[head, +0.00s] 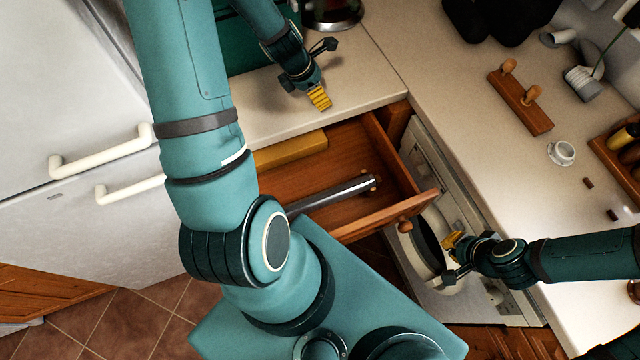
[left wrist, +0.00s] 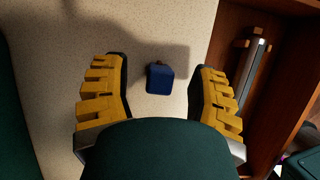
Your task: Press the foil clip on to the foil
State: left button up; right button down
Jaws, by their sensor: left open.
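A small dark blue block-like piece, apparently the foil clip (left wrist: 159,78), lies on the pale worktop in the left wrist view. The head view does not show it clearly. My left gripper (left wrist: 160,95) is open above it, with a yellow finger on each side and gaps between. In the head view this gripper (head: 319,97) is over the worktop behind the drawer. The silver foil roll (head: 335,194) lies in the open wooden drawer, partly hidden by my arm, and shows at right in the left wrist view (left wrist: 251,72). My right gripper (head: 453,246) is in front of the washing machine, its fingers unclear.
The open drawer (head: 408,207) also holds a yellow box (head: 290,150). A wooden peg rack (head: 521,102), a small white cup (head: 561,152) and a wooden tray (head: 610,150) stand on the right worktop. A fridge (head: 75,95) is at left. The worktop around the left gripper is mostly clear.

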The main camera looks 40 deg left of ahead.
pick_arm(q)
grip_shut()
jog(key=shift+r+p, duration=3.3)
jog(key=shift+r, duration=0.15)
jog(key=shift+f, duration=0.15)
